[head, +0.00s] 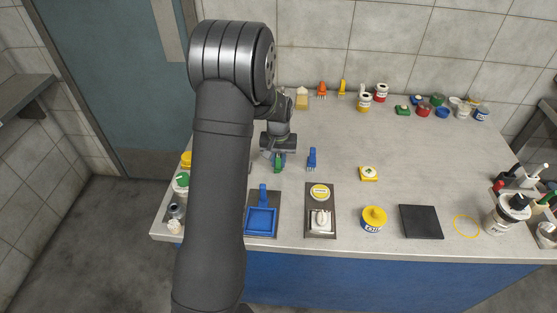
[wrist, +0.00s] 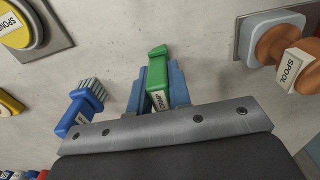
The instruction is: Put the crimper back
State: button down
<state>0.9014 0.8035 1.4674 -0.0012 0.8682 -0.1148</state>
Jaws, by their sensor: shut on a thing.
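My gripper (wrist: 158,85) is shut on a green tool (wrist: 159,72), which stands up between the two blue-grey fingers in the wrist view. In the head view the green tool (head: 279,161) shows below my gripper, low over the left part of the table. I cannot tell whether it touches the table. A blue toothed tool (head: 312,159) lies just to its right; it also shows in the wrist view (wrist: 82,110), left of the fingers.
A blue tray (head: 262,234) and a dark board (head: 329,232) with a white block lie near the front edge. A yellow-lidded jar (head: 373,219) and a black pad (head: 421,222) stand farther right. The middle right is mostly clear.

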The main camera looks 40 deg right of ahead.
aim_at(279, 156)
jog(key=shift+f, duration=0.15)
jog(key=c, duration=1.3)
grip_release()
notch_tip(279, 156, up, 12)
jog(key=shift+r, duration=0.2)
